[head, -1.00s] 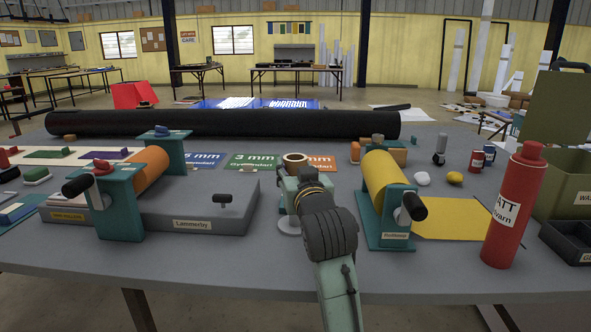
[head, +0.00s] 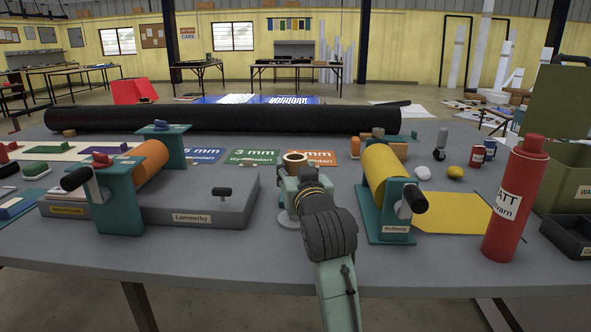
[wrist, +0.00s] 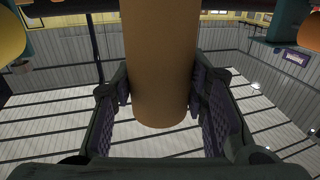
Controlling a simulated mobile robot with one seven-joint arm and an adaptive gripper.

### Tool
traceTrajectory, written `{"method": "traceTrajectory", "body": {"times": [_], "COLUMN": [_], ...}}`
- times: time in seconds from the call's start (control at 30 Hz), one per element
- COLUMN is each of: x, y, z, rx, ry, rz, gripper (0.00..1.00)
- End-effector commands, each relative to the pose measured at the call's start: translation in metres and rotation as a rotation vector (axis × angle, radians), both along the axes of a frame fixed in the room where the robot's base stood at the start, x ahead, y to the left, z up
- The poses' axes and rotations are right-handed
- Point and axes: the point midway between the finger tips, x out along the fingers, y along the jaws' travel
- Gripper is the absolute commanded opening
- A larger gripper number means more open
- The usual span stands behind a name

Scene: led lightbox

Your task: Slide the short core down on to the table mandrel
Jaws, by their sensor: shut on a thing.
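The short core (head: 296,158) is a tan cardboard tube, held upright with its open top rim showing above my gripper. In the wrist view the core (wrist: 158,70) stands between the two dark finger pads, which press on its sides. My gripper (head: 296,180) is shut on it above the middle of the table. A pale round base (head: 289,219) shows on the table below and behind my gripper. It may belong to the table mandrel, but my gripper and arm hide what stands above it. I cannot tell whether the core is around a mandrel.
An orange roll on a teal stand (head: 120,195) and a grey block (head: 195,209) are to the left. A yellow roll (head: 383,178) on a teal stand is close on the right. A red cylinder (head: 517,200) stands farther right. A long black roll (head: 220,119) lies behind.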

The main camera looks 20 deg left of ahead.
Motion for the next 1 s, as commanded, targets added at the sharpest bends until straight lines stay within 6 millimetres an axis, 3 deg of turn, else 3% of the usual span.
{"method": "traceTrajectory", "body": {"times": [1.0], "x": [0.000], "y": [0.000], "z": [-0.016], "rx": [0.000], "ry": [0.000], "rz": [0.000], "gripper": [0.13]}}
